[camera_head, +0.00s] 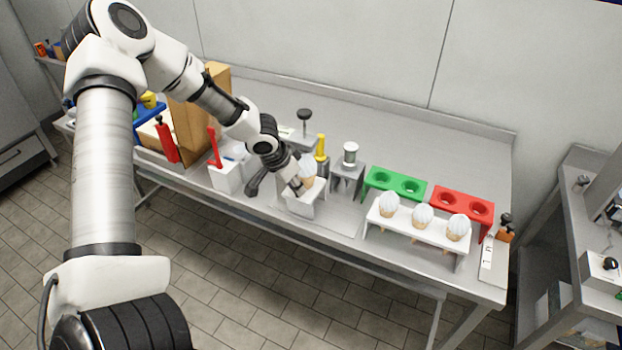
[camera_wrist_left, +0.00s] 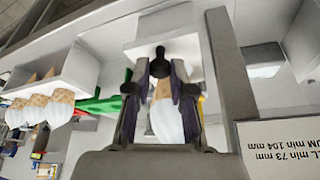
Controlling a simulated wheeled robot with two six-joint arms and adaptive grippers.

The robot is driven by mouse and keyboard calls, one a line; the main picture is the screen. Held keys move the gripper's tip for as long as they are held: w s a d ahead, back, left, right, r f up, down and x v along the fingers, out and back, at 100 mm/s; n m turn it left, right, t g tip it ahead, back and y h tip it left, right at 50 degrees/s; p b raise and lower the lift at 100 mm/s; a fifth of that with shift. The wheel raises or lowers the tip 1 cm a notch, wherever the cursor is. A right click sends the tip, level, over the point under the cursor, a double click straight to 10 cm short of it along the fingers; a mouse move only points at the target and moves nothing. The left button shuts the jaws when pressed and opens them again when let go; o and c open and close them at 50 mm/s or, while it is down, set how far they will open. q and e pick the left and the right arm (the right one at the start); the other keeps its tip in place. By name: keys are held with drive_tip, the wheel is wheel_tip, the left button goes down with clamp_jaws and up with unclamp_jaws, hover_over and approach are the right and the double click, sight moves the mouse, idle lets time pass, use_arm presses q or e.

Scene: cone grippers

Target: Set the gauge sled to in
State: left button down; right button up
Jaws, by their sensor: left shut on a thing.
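The gauge sled shows in the left wrist view as a white block (camera_wrist_left: 165,28) with a dark ball knob (camera_wrist_left: 160,66) in front. A cone with a white top (camera_wrist_left: 166,122) stands in it, seen upside down. In the head view the block (camera_head: 303,207) and its cone (camera_head: 307,165) are partly behind my left gripper (camera_head: 295,187). My left gripper's fingers (camera_wrist_left: 160,75) are shut on the knob. A grey frame bar (camera_wrist_left: 232,80) runs beside the block. Whether the sled is in or out cannot be told. My right gripper is not in view.
A white rack with several cones (camera_head: 417,228) stands to the right, before a green rack (camera_head: 397,185) and a red rack (camera_head: 462,206). A grey stand (camera_head: 348,174) and a yellow-handled tool (camera_head: 320,146) are close behind. A white holder (camera_head: 225,178) is left.

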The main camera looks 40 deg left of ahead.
use_arm(q)
drive_tip(key=shift+a+r, duration=0.1)
drive_tip(key=shift+a, duration=0.2)
drive_tip(key=shift+d, duration=0.15)
drive_tip(key=c, duration=1)
unclamp_jaws()
drive_tip(key=shift+s+a, duration=0.1)
drive_tip(key=shift+a, duration=0.2)
drive_tip(key=shift+s+d+r, duration=0.1)
drive_tip(key=shift+r, duration=0.35)
drive_tip(key=v, duration=1.1)
drive_tip(key=shift+s+f, duration=0.1)
drive_tip(key=shift+a, duration=0.2)
